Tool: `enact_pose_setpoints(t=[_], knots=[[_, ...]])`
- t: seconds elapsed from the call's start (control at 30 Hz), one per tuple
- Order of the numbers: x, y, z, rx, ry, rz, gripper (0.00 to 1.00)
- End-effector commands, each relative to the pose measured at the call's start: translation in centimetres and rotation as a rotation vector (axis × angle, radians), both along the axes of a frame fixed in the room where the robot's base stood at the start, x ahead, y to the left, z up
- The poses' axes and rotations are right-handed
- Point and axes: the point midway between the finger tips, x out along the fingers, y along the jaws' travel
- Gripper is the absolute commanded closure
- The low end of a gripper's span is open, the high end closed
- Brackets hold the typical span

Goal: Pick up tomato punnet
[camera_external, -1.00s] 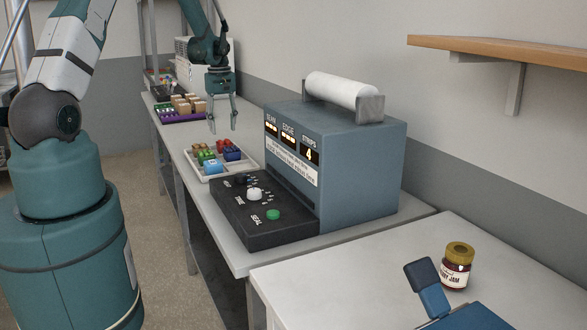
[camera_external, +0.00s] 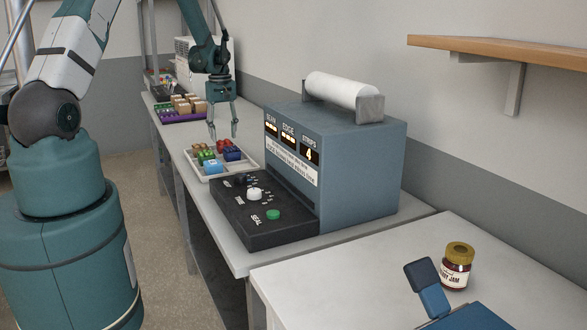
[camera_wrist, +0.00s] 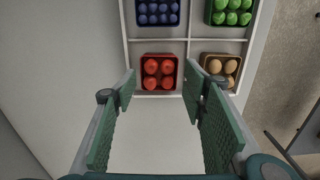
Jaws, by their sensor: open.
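The tomato punnet, a small dark-red tray of several red tomatoes (camera_wrist: 159,71), sits in a compartment of the white divided tray (camera_wrist: 186,46). In the wrist view it lies straight ahead, framed between my fingertips. My gripper (camera_wrist: 160,88) is open and empty, its green pads spread on either side, with no visible contact. In the external view my gripper (camera_external: 223,134) points down just above the back of the tray. A red punnet (camera_external: 228,145) shows right below its fingertips.
Other compartments hold blue fruit (camera_wrist: 157,12), green fruit (camera_wrist: 231,12) and tan round items (camera_wrist: 219,68). The grey machine (camera_external: 360,170) stands close right of the tray.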

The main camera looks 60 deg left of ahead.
Motion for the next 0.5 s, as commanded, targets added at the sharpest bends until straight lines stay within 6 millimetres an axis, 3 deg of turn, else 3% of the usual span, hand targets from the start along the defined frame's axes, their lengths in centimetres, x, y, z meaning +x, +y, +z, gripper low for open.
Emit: enact_pose_setpoints(t=[0.5], knots=[[0.2,0.2,-4.1,0.0,0.0,0.0,0.57]])
